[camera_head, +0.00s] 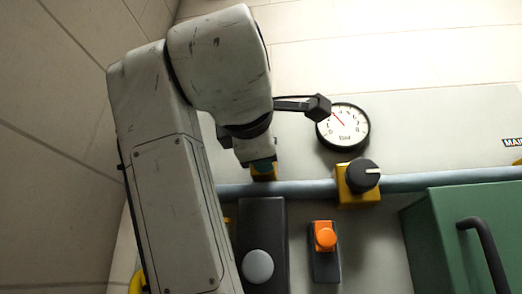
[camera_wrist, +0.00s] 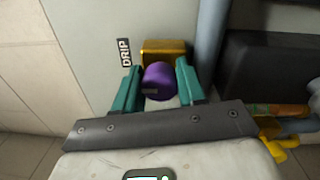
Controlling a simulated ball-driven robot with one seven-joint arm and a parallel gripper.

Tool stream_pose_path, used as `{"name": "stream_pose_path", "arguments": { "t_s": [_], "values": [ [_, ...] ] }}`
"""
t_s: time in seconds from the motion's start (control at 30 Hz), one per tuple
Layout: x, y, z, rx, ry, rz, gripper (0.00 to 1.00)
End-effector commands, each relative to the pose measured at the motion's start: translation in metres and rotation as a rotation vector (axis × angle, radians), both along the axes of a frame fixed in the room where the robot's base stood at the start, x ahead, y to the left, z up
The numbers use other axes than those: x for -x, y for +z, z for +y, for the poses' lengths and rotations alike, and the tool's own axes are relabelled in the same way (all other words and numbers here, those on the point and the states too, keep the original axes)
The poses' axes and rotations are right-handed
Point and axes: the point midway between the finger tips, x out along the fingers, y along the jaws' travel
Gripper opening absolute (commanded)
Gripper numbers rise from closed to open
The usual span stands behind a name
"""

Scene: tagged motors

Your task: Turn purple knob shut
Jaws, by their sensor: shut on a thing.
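The purple knob (camera_wrist: 159,81) sits on a yellow valve body (camera_wrist: 166,50) in the wrist view, beside a label reading DRIP. My gripper (camera_wrist: 160,84) has its two teal fingers on either side of the knob and is shut on it. In the head view my gripper (camera_head: 263,165) is at a yellow valve body (camera_head: 264,173) on the grey pipe, and the purple knob is hidden behind my wrist and fingers there.
A black knob (camera_head: 363,175) on a yellow valve and a round gauge (camera_head: 343,127) are to the right. Below are a dark panel with a grey button (camera_head: 258,266), an orange switch (camera_head: 325,237) and a green cabinet (camera_head: 464,240) with a dark handle. The grey pipe (camera_head: 418,181) runs across the wall.

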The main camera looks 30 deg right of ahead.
Motion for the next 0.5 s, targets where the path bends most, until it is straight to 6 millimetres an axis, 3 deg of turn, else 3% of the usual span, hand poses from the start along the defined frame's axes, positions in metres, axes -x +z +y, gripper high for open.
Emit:
{"name": "stream_pose_path", "arguments": {
  "t_s": [0.3,0.33,0.5],
  "values": [
    [-0.0006,-0.0014,0.0009,0.001,0.001,0.005,0.10],
    [-0.0007,-0.0015,0.0008,0.001,0.001,0.005,0.41],
    [-0.0005,-0.0011,0.0005,0.001,0.000,0.004,0.57]
  ]
}}
